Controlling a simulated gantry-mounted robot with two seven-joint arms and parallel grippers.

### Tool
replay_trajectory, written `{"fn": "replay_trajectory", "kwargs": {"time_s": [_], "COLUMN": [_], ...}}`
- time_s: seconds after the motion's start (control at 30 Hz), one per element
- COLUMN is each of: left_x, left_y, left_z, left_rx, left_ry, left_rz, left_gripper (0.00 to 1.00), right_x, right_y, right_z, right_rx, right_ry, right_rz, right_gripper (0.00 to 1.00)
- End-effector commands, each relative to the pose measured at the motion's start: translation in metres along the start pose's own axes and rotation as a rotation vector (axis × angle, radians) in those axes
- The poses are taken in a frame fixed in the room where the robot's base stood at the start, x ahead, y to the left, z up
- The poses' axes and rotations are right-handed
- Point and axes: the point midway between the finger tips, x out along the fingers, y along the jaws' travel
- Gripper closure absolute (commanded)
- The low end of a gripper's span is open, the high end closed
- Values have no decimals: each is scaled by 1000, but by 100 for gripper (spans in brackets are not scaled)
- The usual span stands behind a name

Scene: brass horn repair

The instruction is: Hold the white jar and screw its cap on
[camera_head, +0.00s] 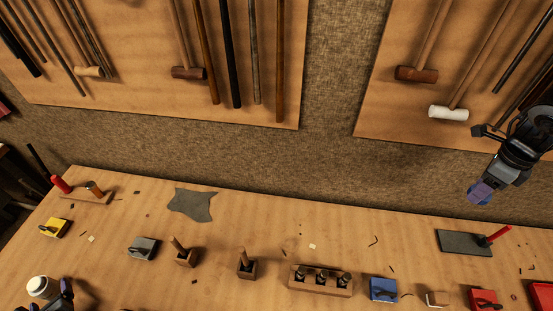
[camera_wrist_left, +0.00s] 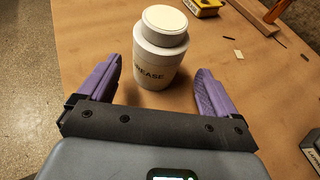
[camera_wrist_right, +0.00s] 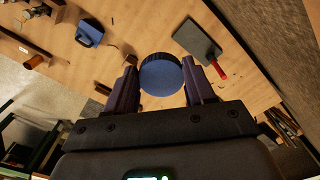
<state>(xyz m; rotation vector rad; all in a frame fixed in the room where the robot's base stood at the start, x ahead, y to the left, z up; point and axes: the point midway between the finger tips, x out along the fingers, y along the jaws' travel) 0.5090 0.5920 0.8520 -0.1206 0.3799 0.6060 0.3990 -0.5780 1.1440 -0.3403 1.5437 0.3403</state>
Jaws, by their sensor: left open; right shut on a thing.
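The white jar (camera_head: 43,287) stands upright at the front left of the bench. My right gripper (camera_head: 480,194) is raised at the right, well away from the jar. In the right wrist view it is shut on a round blue cap with a ridged edge (camera_wrist_right: 161,76).
A yellow block (camera_head: 54,228) and a grey block (camera_head: 143,248) are near the jar. Wooden tool stands, a blue block (camera_head: 383,290) and a dark slab (camera_head: 463,242) lie along the bench. Mallets hang on the wall boards behind. The middle back of the bench is mostly clear.

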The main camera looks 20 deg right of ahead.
Motion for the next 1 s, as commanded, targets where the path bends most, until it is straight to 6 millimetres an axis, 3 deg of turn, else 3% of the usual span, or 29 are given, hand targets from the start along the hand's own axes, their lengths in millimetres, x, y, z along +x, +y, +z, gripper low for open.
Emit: {"fn": "replay_trajectory", "kwargs": {"time_s": [0.23,0.6,1.0], "left_x": [6,48,52], "left_y": [1,4,4], "left_z": [-1,0,1], "left_rx": [0,-2,0], "left_ry": [0,0,0], "left_rz": [2,1,0], "left_gripper": [8,8,8], "right_x": [2,14,14], "right_y": [0,0,0], "right_z": [0,0,0], "right_rx": [0,0,0], "right_ry": [0,0,0], "right_rz": [0,0,0], "right_gripper": [74,74,74]}}
